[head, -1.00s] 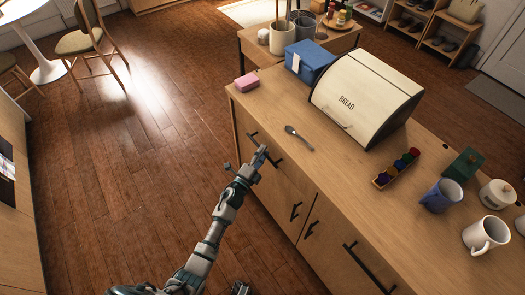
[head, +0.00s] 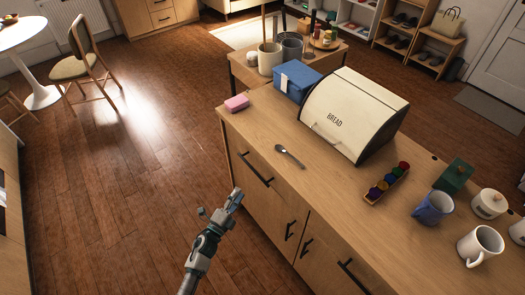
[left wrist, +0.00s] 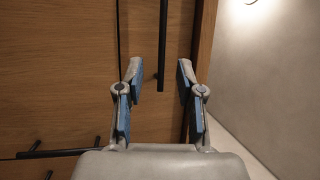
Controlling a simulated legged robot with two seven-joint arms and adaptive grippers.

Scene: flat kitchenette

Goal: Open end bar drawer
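The end bar drawer (head: 244,180) is the top front at the near left end of the wooden counter, and it looks flush with the cabinet. Its dark bar handle (head: 257,168) is horizontal in the head view and also shows upright in the left wrist view (left wrist: 162,45). My left gripper (head: 236,194) is in front of the cabinet, below and left of the handle, apart from it. In the left wrist view its two blue-padded fingers (left wrist: 160,72) are spread and empty, with the handle lined up between them, farther off. My right gripper is not in view.
On the countertop (head: 330,215) are a pink sponge (head: 237,103), a spoon (head: 289,155), a blue box (head: 297,81) and a bread bin (head: 354,114). Cabinet doors with dark handles (head: 290,231) are below the drawer. The wood floor at left (head: 110,200) is clear.

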